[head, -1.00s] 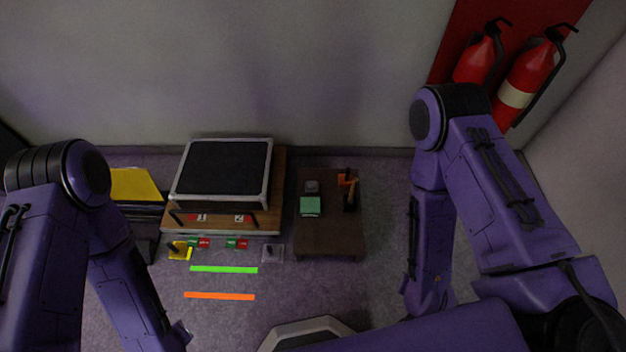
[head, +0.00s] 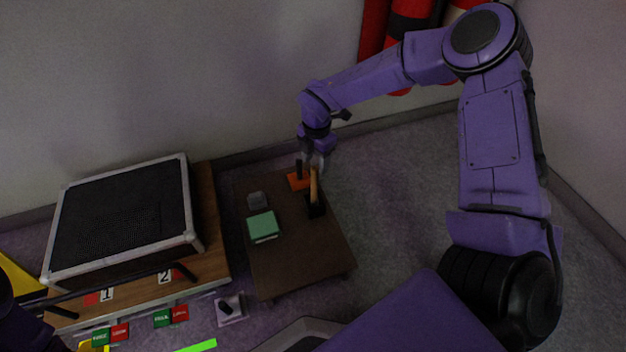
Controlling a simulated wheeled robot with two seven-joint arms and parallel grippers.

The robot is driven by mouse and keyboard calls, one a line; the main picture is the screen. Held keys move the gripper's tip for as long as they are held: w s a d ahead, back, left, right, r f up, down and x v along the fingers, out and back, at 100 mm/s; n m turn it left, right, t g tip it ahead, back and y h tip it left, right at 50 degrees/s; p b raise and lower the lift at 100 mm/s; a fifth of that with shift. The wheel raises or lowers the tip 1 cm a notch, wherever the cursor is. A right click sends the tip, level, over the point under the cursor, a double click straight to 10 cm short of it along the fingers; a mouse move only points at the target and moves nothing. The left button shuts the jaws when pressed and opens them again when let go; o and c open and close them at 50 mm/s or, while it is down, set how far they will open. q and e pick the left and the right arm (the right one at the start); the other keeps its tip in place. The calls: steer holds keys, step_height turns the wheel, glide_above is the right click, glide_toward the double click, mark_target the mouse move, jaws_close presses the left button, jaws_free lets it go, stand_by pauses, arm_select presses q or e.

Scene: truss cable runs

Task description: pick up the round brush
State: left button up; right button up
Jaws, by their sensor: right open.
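On a small dark brown table (head: 290,262), an upright thing with a wooden-coloured handle (head: 314,186) stands in a black block (head: 315,208). It looks like the round brush, but its brush end is not clear. Beside it, to the left and farther back, is an orange base with a black upright handle (head: 298,180). My right gripper (head: 316,162) is open at the top of the wooden-coloured handle, pointing down. I cannot tell whether the fingers are around the handle or just above it. My left gripper is out of view.
A green box (head: 263,226) and a small grey block (head: 257,200) stand on the same table. A black-topped case (head: 125,215) sits on a wooden board to the left. The wall is close behind. Red extinguishers (head: 410,20) are at the back right. Floor to the table's right is clear.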

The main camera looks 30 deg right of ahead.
mark_target(314, 179)
steer(key=f+b, duration=0.1)
steer(key=f, duration=0.2)
steer(key=f+b, duration=0.1)
steer(key=f, duration=0.2)
steer(key=f+b, duration=0.2)
steer(key=shift+a+f, duration=0.3)
steer(key=shift+f, duration=0.1)
steer(key=shift+r, duration=0.1)
jaws_close()
